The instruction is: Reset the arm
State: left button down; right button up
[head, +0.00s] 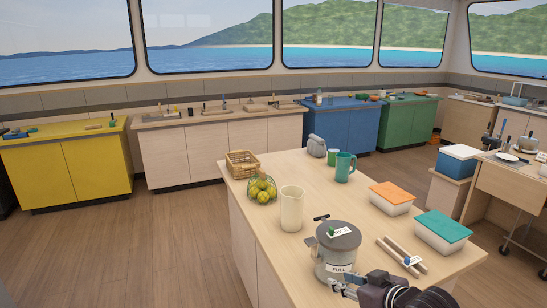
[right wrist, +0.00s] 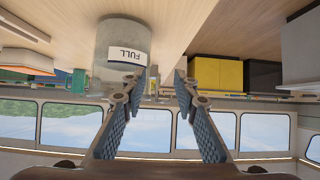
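My right gripper (head: 346,285) is at the bottom of the head view, low at the near end of the island counter. In the right wrist view, which is upside down, its two fingers (right wrist: 158,88) are spread apart with nothing between them. A grey canister (head: 337,252) with a label reading FULL stands on the counter close to this gripper. The canister (right wrist: 118,38) also shows in the right wrist view, partly behind one finger; I cannot tell whether they touch. My left gripper is in neither view.
The island counter (head: 312,182) holds a cream pitcher (head: 291,208), green mug (head: 345,167), fruit basket (head: 262,189), orange-lidded box (head: 391,197), teal-lidded box (head: 441,231) and wooden rods (head: 402,255). Open floor (head: 140,250) lies left. Yellow cabinets (head: 68,167) stand beyond.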

jog(key=s+a+f+g+h, duration=0.1)
jog(key=s+a+f+g, duration=0.2)
jog(key=s+f, duration=0.95)
jog(key=s+d+f+m+g+h, duration=0.1)
jog(key=s+d+f+g+h, duration=0.1)
jog(key=s, duration=0.9)
jog(key=s+d+f+m+g+h, duration=0.1)
jog(key=s+d+f+m+g, duration=0.1)
jog(key=s, duration=0.9)
notch_tip(320, 180, down, 26)
jog(key=s+g, duration=0.1)
jog(key=g, duration=0.1)
jog(key=s+d+f+n+b, duration=0.1)
jog(key=s+d+f, duration=0.1)
jog(key=s+f, duration=1.5)
jog(key=shift+s+d+f+g, duration=0.25)
jog(key=shift+s+f+g, duration=0.05)
jog(key=shift+f+g, duration=0.1)
